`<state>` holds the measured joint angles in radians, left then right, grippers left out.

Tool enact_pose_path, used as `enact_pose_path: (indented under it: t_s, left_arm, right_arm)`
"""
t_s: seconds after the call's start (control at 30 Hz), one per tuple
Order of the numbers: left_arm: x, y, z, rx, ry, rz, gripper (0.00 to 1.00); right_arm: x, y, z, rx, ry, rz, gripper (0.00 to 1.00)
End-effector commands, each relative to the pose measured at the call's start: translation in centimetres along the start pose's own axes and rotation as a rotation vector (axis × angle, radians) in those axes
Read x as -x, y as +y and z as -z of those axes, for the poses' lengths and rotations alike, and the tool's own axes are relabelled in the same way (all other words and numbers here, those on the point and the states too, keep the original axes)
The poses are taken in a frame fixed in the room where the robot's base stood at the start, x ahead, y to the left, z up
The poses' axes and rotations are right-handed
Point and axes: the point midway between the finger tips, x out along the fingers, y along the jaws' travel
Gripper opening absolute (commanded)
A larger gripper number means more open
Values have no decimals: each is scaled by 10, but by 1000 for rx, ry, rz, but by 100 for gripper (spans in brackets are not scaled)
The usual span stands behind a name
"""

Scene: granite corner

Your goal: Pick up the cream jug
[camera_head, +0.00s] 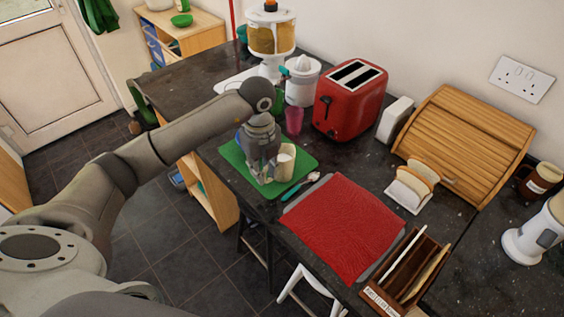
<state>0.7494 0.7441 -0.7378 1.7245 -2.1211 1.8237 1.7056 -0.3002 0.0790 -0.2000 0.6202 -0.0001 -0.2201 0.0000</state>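A cream-coloured jug (286,161) stands upright on a green mat (236,157) on the dark worktop. My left gripper (267,179) comes down over the mat, immediately to the left of the jug, and hides part of the mat. The gripper and jug overlap in the picture, so I cannot tell whether they touch. The fingers are small and partly blended together, so their opening is unclear. My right gripper is out of view.
A pink cup (294,121) and a red toaster (351,98) stand behind the mat. A spoon (300,186) and a red cloth (344,228) lie in front. A toast rack (411,186), wooden bread bin (465,144) and wooden holder (408,270) are to the right.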

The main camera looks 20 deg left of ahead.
Motion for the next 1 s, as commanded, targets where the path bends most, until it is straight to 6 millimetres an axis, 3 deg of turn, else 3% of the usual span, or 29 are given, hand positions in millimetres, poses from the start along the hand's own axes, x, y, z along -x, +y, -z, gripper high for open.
enact_pose_path:
  t_s: [0.13,0.37,0.57,0.77,1.0]
  left_arm:
    - [-17,1,2,0,2,-5,22]
    - [-43,0,2,-1,1,-2,22]
    - [-44,0,1,-2,0,-1,22]
    - [-44,0,1,-1,0,-1,0]
    - [-44,0,1,-1,0,0,0]
  right_arm:
    - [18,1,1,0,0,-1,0]
    - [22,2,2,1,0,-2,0]
    - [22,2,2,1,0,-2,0]
    - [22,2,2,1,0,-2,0]
    - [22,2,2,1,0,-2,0]
